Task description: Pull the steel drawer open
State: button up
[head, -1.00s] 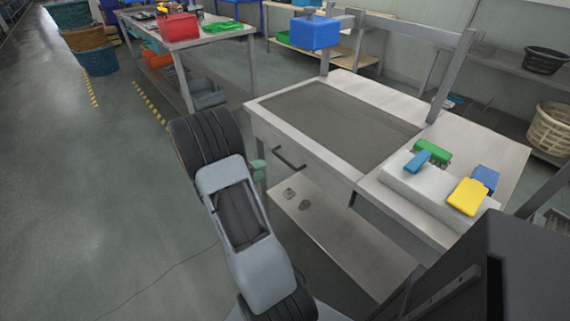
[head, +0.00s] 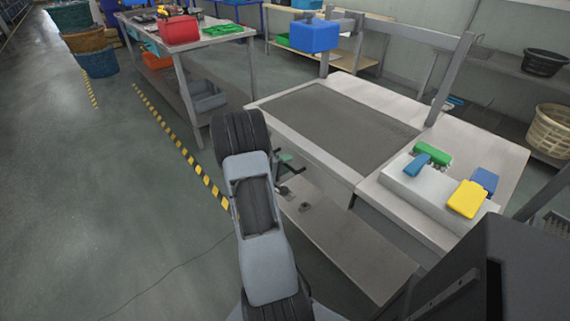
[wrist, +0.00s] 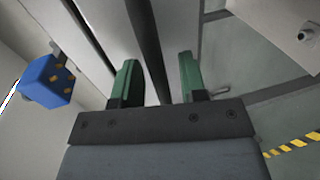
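The steel drawer (head: 322,174) is set in the front of the workbench, below the grey recessed top, and looks shut. Its dark bar handle (wrist: 147,40) runs between my fingers in the wrist view. In the head view my wrist and gripper largely hide the handle. My gripper (head: 285,158) is at the drawer front. Its two green fingers also show in the wrist view (wrist: 159,80), spread apart with the bar between them. Gaps show on both sides of the bar, so the gripper is open around it, not clamped.
A blue box (head: 314,36) is mounted above the bench's far side. A white block with coloured brushes (head: 467,198) lies on the right of the bench. A lower shelf (head: 350,245) is under the drawer. Open floor (head: 100,200) lies to the left.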

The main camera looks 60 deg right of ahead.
jog(key=shift+c, duration=0.4)
grip_shut()
